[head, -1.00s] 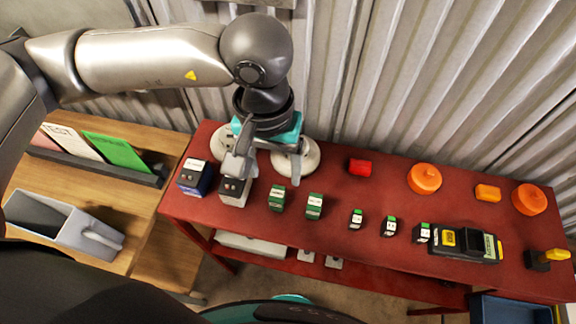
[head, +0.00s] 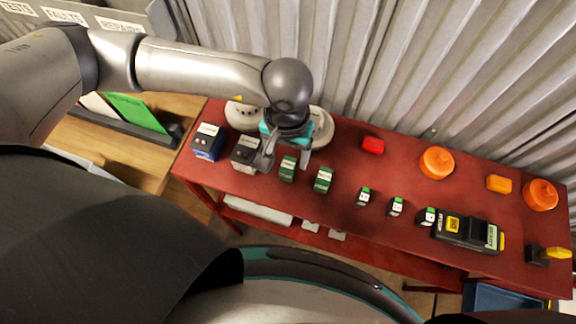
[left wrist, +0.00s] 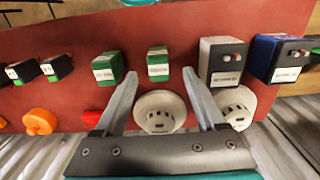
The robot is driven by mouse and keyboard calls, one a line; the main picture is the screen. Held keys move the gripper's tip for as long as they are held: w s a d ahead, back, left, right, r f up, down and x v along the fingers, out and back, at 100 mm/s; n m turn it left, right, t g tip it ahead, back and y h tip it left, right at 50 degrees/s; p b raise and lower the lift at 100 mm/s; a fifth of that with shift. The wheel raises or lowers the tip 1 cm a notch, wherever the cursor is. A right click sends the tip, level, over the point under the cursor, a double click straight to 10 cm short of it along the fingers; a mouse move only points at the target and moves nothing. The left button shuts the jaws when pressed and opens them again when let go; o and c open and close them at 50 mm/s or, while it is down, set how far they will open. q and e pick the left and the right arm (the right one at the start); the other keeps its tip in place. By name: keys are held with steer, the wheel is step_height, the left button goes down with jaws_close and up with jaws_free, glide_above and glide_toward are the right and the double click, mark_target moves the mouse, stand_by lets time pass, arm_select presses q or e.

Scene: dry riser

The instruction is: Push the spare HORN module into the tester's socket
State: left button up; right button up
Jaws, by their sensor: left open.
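My left gripper (head: 286,160) is open and empty, above the left green module (head: 288,169). In the left wrist view its fingers (left wrist: 162,80) spread apart, with that green block (left wrist: 158,64) between and beyond them. A second green module (head: 323,180) stands to the right. The labels are too small to read, so I cannot tell which module is the HORN. A black device with a yellow label (head: 468,231), which looks like the tester, lies at the right; its socket cannot be made out.
The red bench (head: 400,170) also holds a grey box (head: 246,153), a blue box (head: 208,142), white round detectors (head: 320,126), a red piece (head: 373,146) and orange round units (head: 437,162). A black block with a yellow handle (head: 545,255) stands at the right end.

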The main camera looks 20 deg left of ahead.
mark_target(288, 164)
arm_select(q)
steer(key=shift+d+f+p, duration=0.1)
steer(key=shift+f+p, duration=0.3)
steer(key=shift+f, duration=1.75)
jaws_close()
